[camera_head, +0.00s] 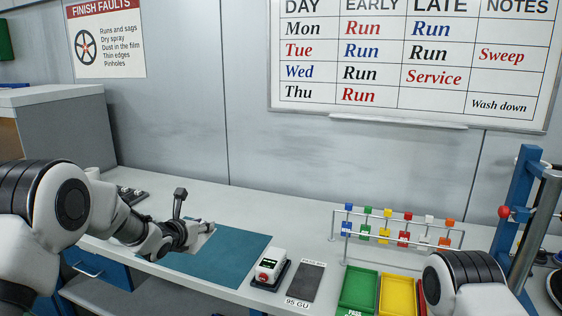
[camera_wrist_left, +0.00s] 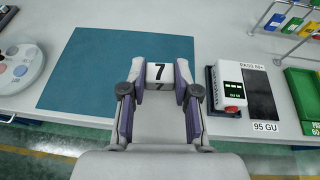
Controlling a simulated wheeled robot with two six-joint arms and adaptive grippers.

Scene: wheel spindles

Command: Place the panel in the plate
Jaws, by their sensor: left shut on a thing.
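A small white panel (camera_wrist_left: 168,72) marked 7 sits between the fingers of my left gripper (camera_wrist_left: 160,84) in the left wrist view. In the head view my left gripper (camera_head: 203,230) is above the teal mat, and the panel is small and partly hidden there. The gripper is shut on the panel. A dark grey flat plate (camera_head: 306,281) lies on the bench to the right, beyond the meter, with a 95 GU label at its front. It also shows in the wrist view (camera_wrist_left: 259,93). My right gripper is not in view; only part of my right arm shows.
A teal mat (camera_head: 230,262) lies on the bench. A white meter (camera_head: 271,265) with a red button stands between mat and plate. Green (camera_head: 358,291) and yellow trays, a rack of coloured tags (camera_head: 404,240) and a blue post (camera_head: 515,215) are to the right.

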